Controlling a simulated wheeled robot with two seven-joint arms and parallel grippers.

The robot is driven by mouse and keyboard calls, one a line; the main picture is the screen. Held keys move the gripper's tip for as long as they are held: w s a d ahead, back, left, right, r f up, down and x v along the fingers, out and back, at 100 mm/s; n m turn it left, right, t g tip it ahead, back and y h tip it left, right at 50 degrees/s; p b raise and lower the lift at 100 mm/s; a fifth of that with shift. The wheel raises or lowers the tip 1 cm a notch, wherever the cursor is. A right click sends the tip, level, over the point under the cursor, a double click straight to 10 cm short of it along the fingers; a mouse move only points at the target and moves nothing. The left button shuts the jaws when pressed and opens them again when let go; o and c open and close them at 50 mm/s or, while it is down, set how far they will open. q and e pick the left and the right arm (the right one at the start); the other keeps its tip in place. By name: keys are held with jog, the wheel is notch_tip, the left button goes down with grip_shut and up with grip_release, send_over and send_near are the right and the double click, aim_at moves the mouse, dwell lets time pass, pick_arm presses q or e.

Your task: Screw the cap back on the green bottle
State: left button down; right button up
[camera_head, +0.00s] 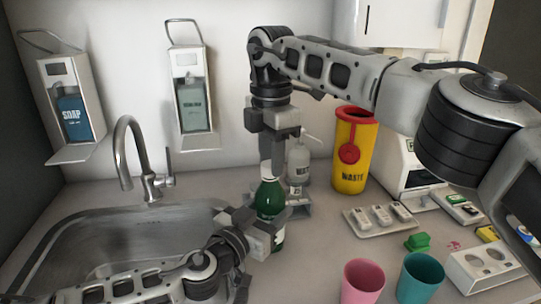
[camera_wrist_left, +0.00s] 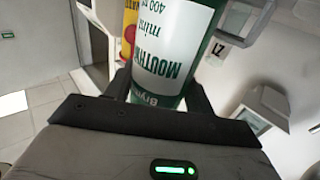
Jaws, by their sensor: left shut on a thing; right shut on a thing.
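The green bottle (camera_head: 269,200) stands upright on the counter right of the sink. My left gripper (camera_head: 262,228) is shut around its body from the left. In the left wrist view the bottle (camera_wrist_left: 172,50) sits between the fingers (camera_wrist_left: 158,95), with a white label with green print facing the camera. My right gripper (camera_head: 267,155) comes down from above, with its fingers shut right over the bottle's neck. The cap is largely hidden between these fingers, so its seating on the neck cannot be told.
A white pump bottle (camera_head: 299,163) stands close behind the green bottle. A yellow waste bin (camera_head: 351,160), a tray (camera_head: 366,226), a pink cup (camera_head: 362,283) and a teal cup (camera_head: 418,280) are to the right. The sink (camera_head: 110,240) and faucet (camera_head: 133,160) are at left.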

jog(key=m, duration=1.1)
jog(key=shift+s+m, duration=0.1)
jog(key=shift+m, duration=0.3)
jog(key=o, duration=0.9)
jog(key=shift+r, duration=2.25)
jog(key=shift+c, duration=0.2)
